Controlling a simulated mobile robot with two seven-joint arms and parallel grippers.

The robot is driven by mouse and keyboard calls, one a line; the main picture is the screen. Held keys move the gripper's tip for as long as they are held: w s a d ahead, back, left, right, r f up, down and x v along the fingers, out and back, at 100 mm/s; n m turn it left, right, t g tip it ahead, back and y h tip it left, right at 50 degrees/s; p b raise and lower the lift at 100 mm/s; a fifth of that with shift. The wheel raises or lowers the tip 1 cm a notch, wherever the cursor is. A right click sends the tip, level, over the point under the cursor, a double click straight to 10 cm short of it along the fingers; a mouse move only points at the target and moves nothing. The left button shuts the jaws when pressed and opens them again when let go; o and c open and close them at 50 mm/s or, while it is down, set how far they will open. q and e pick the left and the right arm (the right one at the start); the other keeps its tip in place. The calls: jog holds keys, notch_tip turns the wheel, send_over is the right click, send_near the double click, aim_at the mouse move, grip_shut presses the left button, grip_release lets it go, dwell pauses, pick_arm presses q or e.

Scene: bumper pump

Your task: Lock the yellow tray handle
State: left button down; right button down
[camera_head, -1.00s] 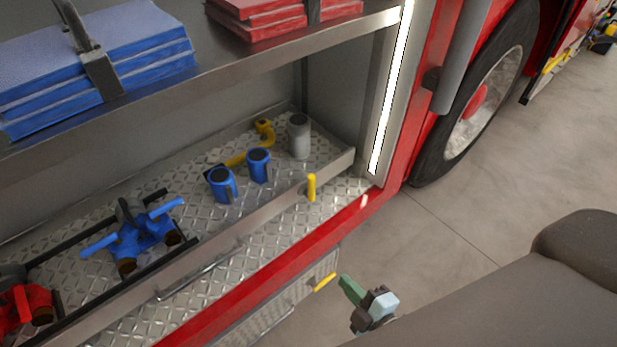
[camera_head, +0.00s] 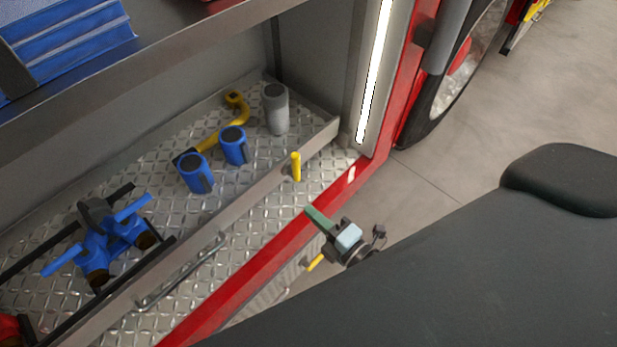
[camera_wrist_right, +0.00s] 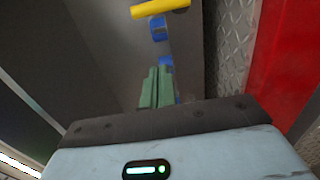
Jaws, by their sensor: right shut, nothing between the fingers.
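The yellow tray handle (camera_head: 295,166) is a short upright peg on the front wall of the metal tray (camera_head: 240,208), near its right end. In the right wrist view the yellow handle (camera_wrist_right: 160,8) lies across the top, beyond the fingertips. My right gripper (camera_head: 309,210) is shut and empty, its green fingers pointing up and left toward the handle, just below it and apart from it. In the right wrist view its fingers (camera_wrist_right: 157,88) are pressed together. My left gripper is not in view.
The tray holds blue cylinders (camera_head: 233,145), a grey cylinder (camera_head: 276,108), a yellow hook-shaped tool (camera_head: 236,106) and a blue valve fitting (camera_head: 108,242). A shelf (camera_head: 150,60) overhangs it. A red sill (camera_head: 270,258) runs in front. Open floor (camera_head: 450,150) lies to the right.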

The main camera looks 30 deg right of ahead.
aim_at(296, 167)
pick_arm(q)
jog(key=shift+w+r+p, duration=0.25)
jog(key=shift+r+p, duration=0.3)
pick_arm(e)
jog(key=w, duration=1.1)
jog(key=shift+d, duration=0.35)
